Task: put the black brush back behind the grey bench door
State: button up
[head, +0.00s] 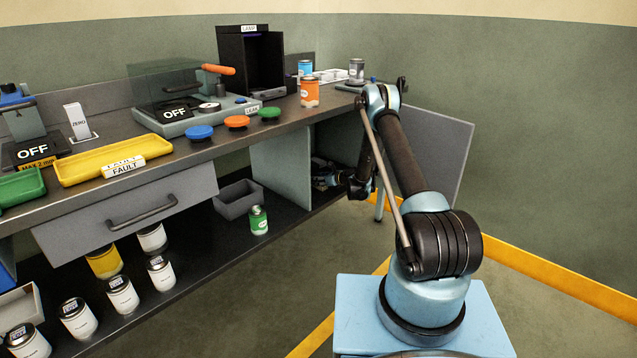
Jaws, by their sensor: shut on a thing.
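The grey bench door (437,155) stands swung open at the right end of the bench, partly behind my arm. The compartment beside it is open and dark inside. My gripper (322,178) reaches into this space under the bench top, to the right of a grey-green divider panel (282,168). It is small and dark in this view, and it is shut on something. The black brush does not stand out clearly against the dark gripper and the shadow.
The bench top (185,158) is above my gripper, with an orange can (310,92) near its right end. Floor right of my arm is clear.

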jog(key=o, duration=1.3)
